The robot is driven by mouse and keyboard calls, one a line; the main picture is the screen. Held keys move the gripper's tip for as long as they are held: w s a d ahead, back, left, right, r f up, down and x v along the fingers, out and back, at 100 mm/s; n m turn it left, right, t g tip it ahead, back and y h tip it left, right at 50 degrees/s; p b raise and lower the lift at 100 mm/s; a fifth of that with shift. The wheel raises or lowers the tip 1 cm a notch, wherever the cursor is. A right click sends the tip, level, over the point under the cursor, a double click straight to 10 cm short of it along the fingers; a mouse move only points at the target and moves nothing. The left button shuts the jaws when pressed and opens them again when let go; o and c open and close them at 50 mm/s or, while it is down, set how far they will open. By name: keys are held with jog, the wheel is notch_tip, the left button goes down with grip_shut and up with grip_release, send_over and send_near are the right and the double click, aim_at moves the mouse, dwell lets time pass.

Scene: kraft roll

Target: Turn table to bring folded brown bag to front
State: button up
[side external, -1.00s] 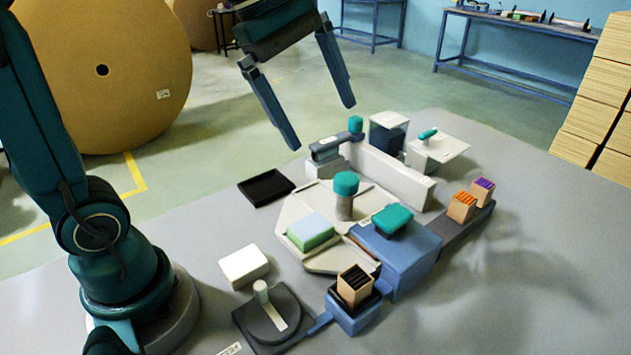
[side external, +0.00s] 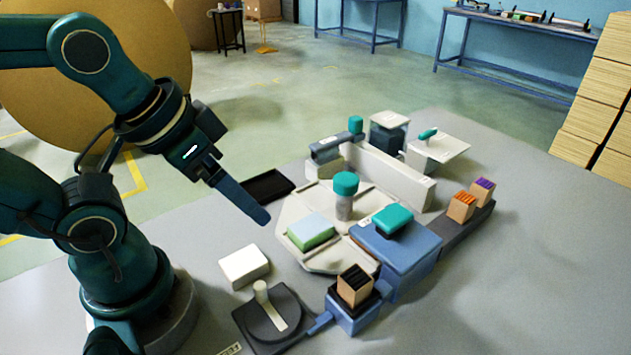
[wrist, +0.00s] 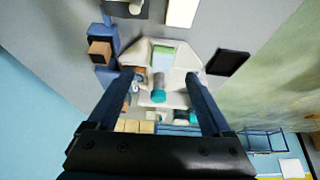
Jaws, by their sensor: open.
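The turntable (side external: 290,215) is a pale many-sided plate with a teal-capped post (side external: 345,190) at its middle. A green block with a light blue top (side external: 310,230) lies on its near side. In the wrist view, a small brown patch (wrist: 140,72) shows at the plate's left edge, partly behind a finger; I cannot tell whether it is the folded brown bag. My gripper (wrist: 160,74) is open and empty, fingers pointing down toward the plate. In the side view one finger (side external: 240,198) shows, above and left of the plate.
A dark base with a pale crank handle (side external: 262,295) stands in front. A white block (side external: 244,266), a blue box (side external: 400,255) with a teal handle and a brown block in a blue holder (side external: 354,284) stand near the plate. A black tray (side external: 268,186) lies behind left.

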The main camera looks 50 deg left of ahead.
jog(key=w+r+n+g, duration=0.1)
jog(key=w+r+n, duration=0.35)
jog(key=r, duration=0.25)
jog(key=n+g, duration=0.4)
jog(key=g, duration=0.1)
send_over(346, 178)
notch_tip(346, 178, down, 7)
jog(key=shift+f, duration=2.85)
grip_shut()
